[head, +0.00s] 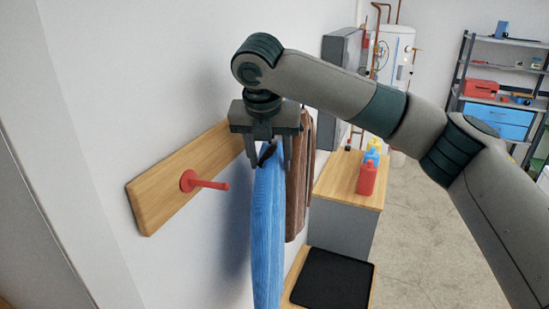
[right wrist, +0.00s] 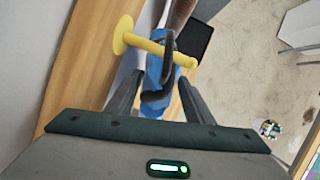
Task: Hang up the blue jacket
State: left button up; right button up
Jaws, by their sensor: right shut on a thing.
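The blue jacket (head: 268,230) hangs down beside the wall, below my right gripper (head: 268,160). That gripper is shut on the dark hook at the jacket's top. In the right wrist view, the dark hook (right wrist: 171,72) shows between the fingers (right wrist: 160,82), with blue cloth (right wrist: 153,75) below. The hook crosses the yellow peg (right wrist: 150,44) in that picture; I cannot tell whether it bears on it. The wooden wall board (head: 160,207) carries a red peg (head: 208,184), bare, left of the jacket. The yellow peg is hidden in the head view. My left gripper is out of view.
A brown garment (head: 300,185) hangs just beyond the blue jacket. A wood-topped cabinet (head: 335,180) with coloured bottles (head: 367,178) stands farther back. A black mat (head: 333,280) lies low at the front. A shelf rack (head: 500,95) stands far right; the floor (head: 430,240) between is clear.

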jog(key=shift+s+a+f, duration=0.15)
jog(key=shift+f, duration=0.3)
jog(key=shift+r, duration=0.1)
dwell(0.4)
